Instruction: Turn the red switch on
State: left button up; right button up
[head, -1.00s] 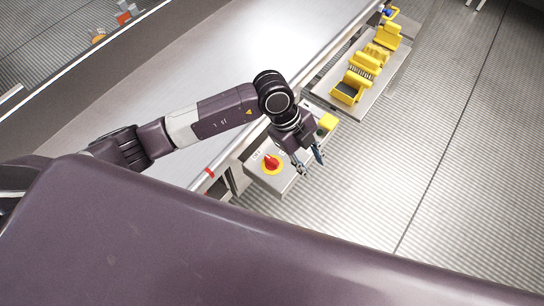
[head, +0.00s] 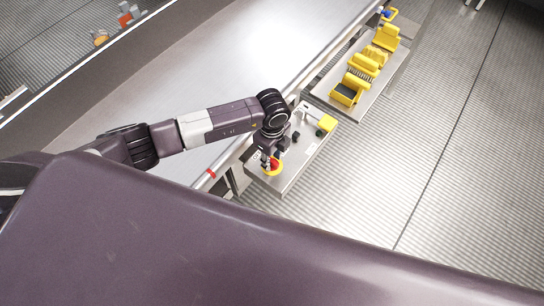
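The red switch (head: 275,163) sits on a yellow round base on a grey control box (head: 292,180) beside the long metal table. My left gripper (head: 268,163) points down at the switch from above and covers part of it. The fingers are small in the head view, and I cannot tell whether they are open or shut, or whether they touch the switch. The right gripper is not in view.
A grey panel (head: 375,95) with several yellow pieces stands farther back. The long metal table (head: 190,80) runs beside my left arm. The floor to the right is clear.

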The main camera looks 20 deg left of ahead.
pick_arm(q)
grip_shut()
jog(key=shift+f, duration=0.1)
dwell(0.4)
jog(key=m+b, duration=0.2)
jog(key=m, duration=0.1)
jog(key=shift+f+m, duration=0.1)
jog(key=shift+m, duration=0.2)
jog(key=m+b, duration=0.3)
jog(key=m, duration=0.1)
jog(key=shift+m+b, duration=0.3)
jog(key=shift+b, duration=0.1)
jog(key=m+b, duration=0.5)
jog(key=shift+f, duration=0.1)
jog(key=shift+r+m+b, duration=0.2)
jog(key=shift+m+b, duration=1.85)
jog(key=shift+m, duration=0.35)
